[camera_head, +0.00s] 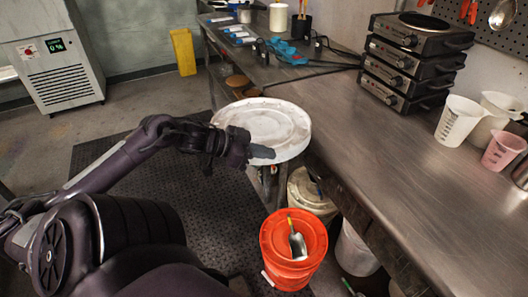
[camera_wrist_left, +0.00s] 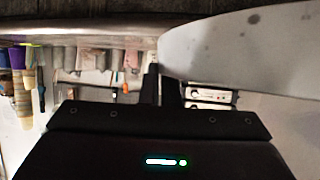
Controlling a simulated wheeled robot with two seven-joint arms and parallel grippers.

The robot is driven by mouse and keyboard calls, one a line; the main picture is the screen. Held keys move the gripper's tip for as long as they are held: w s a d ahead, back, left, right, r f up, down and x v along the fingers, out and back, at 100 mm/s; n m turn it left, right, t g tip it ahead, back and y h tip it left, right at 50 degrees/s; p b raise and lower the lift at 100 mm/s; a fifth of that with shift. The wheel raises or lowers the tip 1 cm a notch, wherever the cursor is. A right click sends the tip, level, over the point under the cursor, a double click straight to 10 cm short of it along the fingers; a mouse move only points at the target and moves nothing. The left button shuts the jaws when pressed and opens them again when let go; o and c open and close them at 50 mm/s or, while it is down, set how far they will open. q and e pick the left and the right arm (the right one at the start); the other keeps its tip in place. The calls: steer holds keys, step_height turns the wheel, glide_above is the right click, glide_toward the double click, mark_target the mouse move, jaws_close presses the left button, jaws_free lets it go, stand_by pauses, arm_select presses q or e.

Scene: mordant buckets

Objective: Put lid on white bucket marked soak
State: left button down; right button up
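A large round white lid (camera_head: 262,120) with a raised rim and faint stains is held up beside the metal bench's front edge. My left gripper (camera_head: 262,152) is at the lid's near edge and appears shut on it. In the left wrist view the lid (camera_wrist_left: 240,48) fills the upper right, its edge at the close-set fingers (camera_wrist_left: 161,82). A whitish bucket (camera_head: 312,200) stands low beside the bench, below and right of the lid. A second white bucket (camera_head: 355,252) is partly under the bench. I cannot read a "soak" mark on either. My right gripper is not in view.
The metal bench (camera_head: 400,180) carries stacked hotplates (camera_head: 405,75) and measuring jugs (camera_head: 457,120). A dark mat (camera_head: 195,200) covers the floor at left.

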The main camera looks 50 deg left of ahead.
arm_select(q)
steer(key=shift+s+a, duration=0.1)
steer(key=shift+s, duration=0.1)
steer(key=d, duration=0.2)
steer(key=f, duration=0.1)
steer(key=shift+s+d+n+y, duration=0.3)
steer(key=shift+d, duration=0.1)
steer(key=s+d+f+n+y, duration=0.1)
steer(key=d+f, duration=0.1)
steer(key=d, duration=0.5)
steer(key=s+d+f+n+t+y, duration=0.1)
steer(key=d+f+n+y, duration=0.1)
steer(key=d, duration=0.5)
steer(key=s+d+f+n+y, duration=0.1)
steer(key=s+d+f+y, duration=0.1)
steer(key=d, duration=0.5)
steer(key=shift+d+f+n+t, duration=0.3)
steer(key=shift+d+f+n, duration=0.1)
steer(key=shift+f, duration=0.1)
steer(key=shift+s+d, duration=0.1)
